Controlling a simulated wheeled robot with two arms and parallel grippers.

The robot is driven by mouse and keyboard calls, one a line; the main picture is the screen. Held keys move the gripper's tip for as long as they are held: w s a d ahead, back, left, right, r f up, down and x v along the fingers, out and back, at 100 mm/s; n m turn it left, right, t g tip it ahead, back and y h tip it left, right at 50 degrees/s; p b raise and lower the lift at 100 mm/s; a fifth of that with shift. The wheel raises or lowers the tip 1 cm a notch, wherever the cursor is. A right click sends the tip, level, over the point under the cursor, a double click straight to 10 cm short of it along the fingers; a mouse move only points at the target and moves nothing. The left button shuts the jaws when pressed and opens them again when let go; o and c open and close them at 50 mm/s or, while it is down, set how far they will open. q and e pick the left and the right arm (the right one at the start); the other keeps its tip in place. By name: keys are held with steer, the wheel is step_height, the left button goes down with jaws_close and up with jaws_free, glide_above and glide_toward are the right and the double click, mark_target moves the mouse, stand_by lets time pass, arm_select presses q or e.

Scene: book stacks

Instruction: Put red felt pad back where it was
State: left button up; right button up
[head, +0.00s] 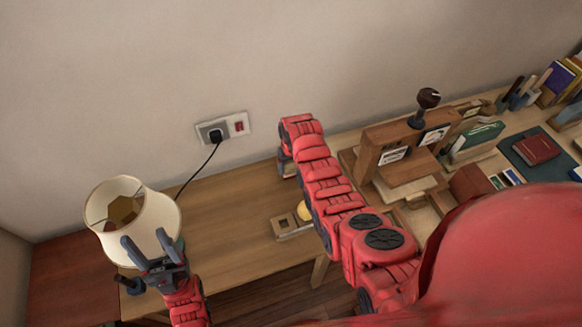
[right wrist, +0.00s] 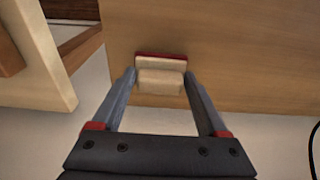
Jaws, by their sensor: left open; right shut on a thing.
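My right gripper (right wrist: 160,85) has its fingers on either side of a small cream block with a thin red layer along its far edge. I take this to be the red felt pad (right wrist: 160,56). The pad is close to the wooden table top; I cannot tell whether it touches. In the head view my right arm reaches over the table near the wall, and its gripper is mostly hidden behind the arm. My left gripper (head: 147,250) is open and empty, in front of the lamp.
A cream lamp (head: 158,225) stands at the left end of the table (head: 225,215). A wall socket (head: 222,128) has a black cord. A small wooden tray (head: 279,229) lies beside my right arm. Wooden stands, books and a red book (head: 536,149) crowd the right. The table's middle is clear.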

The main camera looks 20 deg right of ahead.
steer(key=shift+f, duration=0.65)
steer(key=shift+f, duration=0.2)
steer(key=o, duration=1.2)
steer(key=shift+r, duration=0.15)
